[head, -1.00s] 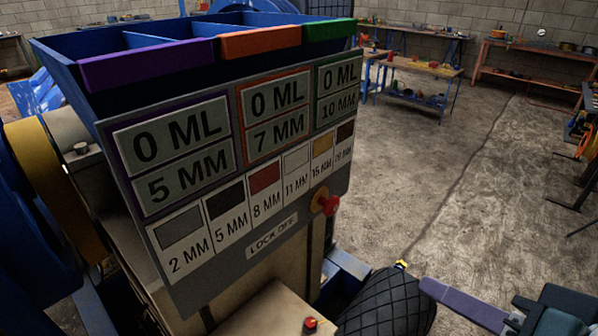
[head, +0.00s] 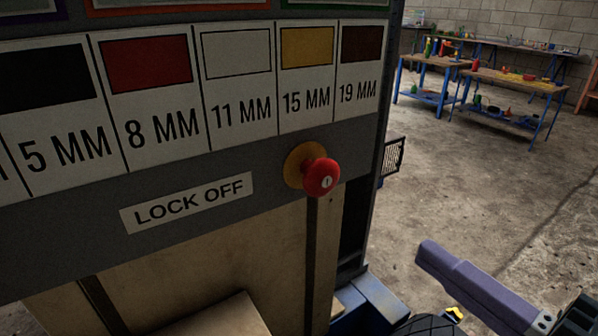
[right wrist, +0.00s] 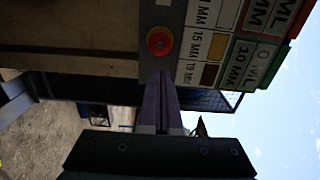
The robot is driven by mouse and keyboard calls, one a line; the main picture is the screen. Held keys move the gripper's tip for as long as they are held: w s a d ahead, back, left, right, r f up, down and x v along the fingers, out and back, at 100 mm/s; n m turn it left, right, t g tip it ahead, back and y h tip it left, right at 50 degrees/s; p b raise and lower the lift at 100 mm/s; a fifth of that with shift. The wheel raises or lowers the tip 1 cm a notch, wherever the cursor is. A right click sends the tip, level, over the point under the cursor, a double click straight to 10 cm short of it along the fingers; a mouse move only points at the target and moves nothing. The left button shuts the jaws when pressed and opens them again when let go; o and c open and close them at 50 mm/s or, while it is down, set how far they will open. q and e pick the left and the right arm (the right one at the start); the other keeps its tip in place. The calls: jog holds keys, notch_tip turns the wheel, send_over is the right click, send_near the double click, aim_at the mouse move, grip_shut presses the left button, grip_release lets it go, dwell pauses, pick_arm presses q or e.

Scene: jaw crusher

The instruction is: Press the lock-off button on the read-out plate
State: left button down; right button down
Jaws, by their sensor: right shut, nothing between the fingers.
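The lock-off button (head: 321,177) is a red mushroom head on a yellow collar, standing out from the lower right of the grey read-out plate (head: 285,222). A white "LOCK OFF" label (head: 188,202) is to its left. My right gripper (head: 428,252) is shut and empty, its purple-grey fingers to the right of and below the button in the head view, apart from it. In the right wrist view the button (right wrist: 160,41) shows just beyond the fingertips (right wrist: 160,74); the remaining gap is hard to judge. My left gripper is not in view.
Colour swatches with millimetre sizes (head: 240,90) line the plate above the button. A beige machine body (head: 220,265) and blue frame parts (head: 368,300) lie below. Open concrete floor (head: 480,190) is to the right, with blue-legged workbenches (head: 510,95) farther back.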

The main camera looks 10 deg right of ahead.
aim_at(326, 181)
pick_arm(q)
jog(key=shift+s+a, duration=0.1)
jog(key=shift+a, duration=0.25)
pick_arm(e)
jog(key=shift+a, duration=0.2)
